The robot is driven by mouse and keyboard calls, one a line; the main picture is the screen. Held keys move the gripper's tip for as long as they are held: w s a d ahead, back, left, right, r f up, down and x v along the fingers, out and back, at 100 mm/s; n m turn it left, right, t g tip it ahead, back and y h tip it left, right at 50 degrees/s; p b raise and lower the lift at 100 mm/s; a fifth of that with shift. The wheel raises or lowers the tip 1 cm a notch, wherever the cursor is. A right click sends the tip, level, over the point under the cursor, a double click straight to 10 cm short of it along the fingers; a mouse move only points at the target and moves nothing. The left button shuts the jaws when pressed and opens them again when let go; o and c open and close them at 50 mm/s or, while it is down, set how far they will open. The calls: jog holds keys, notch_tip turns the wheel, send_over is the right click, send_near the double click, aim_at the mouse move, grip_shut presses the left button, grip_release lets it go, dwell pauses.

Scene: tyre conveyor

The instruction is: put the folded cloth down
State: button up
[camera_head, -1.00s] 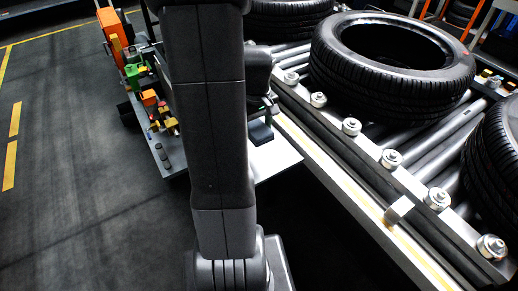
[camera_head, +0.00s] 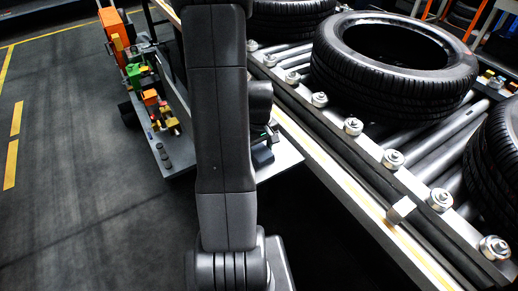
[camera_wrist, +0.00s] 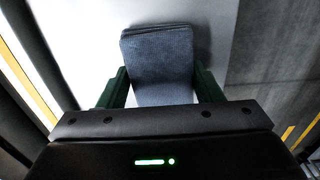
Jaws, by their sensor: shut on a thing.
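The folded cloth (camera_wrist: 158,62) is blue-grey with layered edges and fills the space between the green fingers of my gripper (camera_wrist: 162,80) in the wrist view. My gripper is shut on it. A light grey plate (camera_wrist: 208,22) lies behind the cloth, with a soft shadow beside it. In the head view the cloth (camera_head: 262,158) is a small dark patch over the plate (camera_head: 286,160), just right of my arm. My gripper there is mostly hidden by my arm. I cannot tell whether the cloth touches the plate.
A roller conveyor (camera_head: 425,135) with large tyres (camera_head: 395,70) runs along the right, its rail close beside the plate. Dark floor with yellow lines is open at the left.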

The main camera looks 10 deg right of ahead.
aim_at(259, 149)
jog(key=shift+f+b, duration=0.35)
jog(key=shift+b, duration=0.05)
jog(key=o, duration=0.9)
jog(key=shift+s+f, duration=0.1)
jog(key=shift+s, duration=0.1)
jog(key=shift+o, duration=0.6)
jog(key=shift+d+f, duration=0.1)
jog(key=shift+s, duration=0.1)
jog(key=shift+w+r+p, duration=0.2)
jog(key=shift+r+p, duration=0.2)
jog(key=shift+r, duration=0.25)
notch_tip(259, 149, up, 12)
jog(key=shift+p, duration=0.4)
jog(key=shift+w+f, duration=0.1)
jog(key=shift+f, duration=0.05)
